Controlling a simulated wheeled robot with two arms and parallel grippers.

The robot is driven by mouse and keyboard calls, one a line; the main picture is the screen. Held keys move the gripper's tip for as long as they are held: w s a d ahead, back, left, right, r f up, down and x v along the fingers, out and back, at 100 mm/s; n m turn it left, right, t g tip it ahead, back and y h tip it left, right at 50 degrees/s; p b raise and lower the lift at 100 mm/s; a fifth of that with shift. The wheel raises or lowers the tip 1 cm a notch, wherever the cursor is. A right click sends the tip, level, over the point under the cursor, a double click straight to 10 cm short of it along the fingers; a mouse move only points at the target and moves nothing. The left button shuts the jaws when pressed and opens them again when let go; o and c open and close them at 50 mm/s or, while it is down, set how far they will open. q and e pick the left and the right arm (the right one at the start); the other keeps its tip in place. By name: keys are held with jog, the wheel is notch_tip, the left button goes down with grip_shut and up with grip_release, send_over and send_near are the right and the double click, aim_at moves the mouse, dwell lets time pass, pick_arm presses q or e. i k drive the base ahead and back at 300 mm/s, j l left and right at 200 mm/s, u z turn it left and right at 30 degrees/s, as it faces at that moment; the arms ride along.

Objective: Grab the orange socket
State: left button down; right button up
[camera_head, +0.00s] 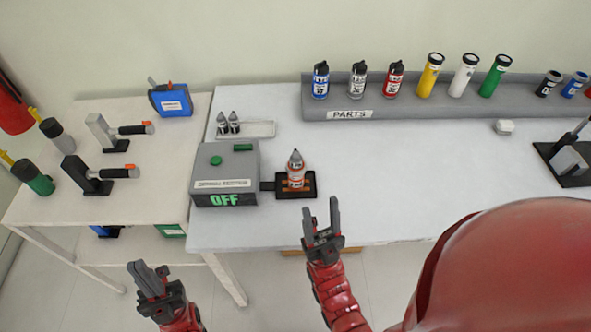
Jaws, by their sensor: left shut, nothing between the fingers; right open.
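I cannot make out a clearly orange socket. At the right end of the parts rack (440,103) stand a short black cylinder (547,84) and a short blue one (573,86). Further pieces there are cut off by the picture's edge. My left gripper (147,273) is shut and empty, low in front of the left side table. My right gripper (321,222) is open and empty, near the front edge of the white table (400,190), apart from the rack.
Bottles and coloured tubes fill the rack. Clamp tools stand on the side table (80,215). The table's middle is mostly clear.

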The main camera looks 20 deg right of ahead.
aim_at(294, 183)
jog(key=z, duration=1.05)
jog(key=k+j+z, duration=0.25)
jog(key=j+z, duration=0.2)
jog(key=j, duration=0.3)
jog(key=k+j+z, duration=0.25)
jog(key=i, duration=0.4)
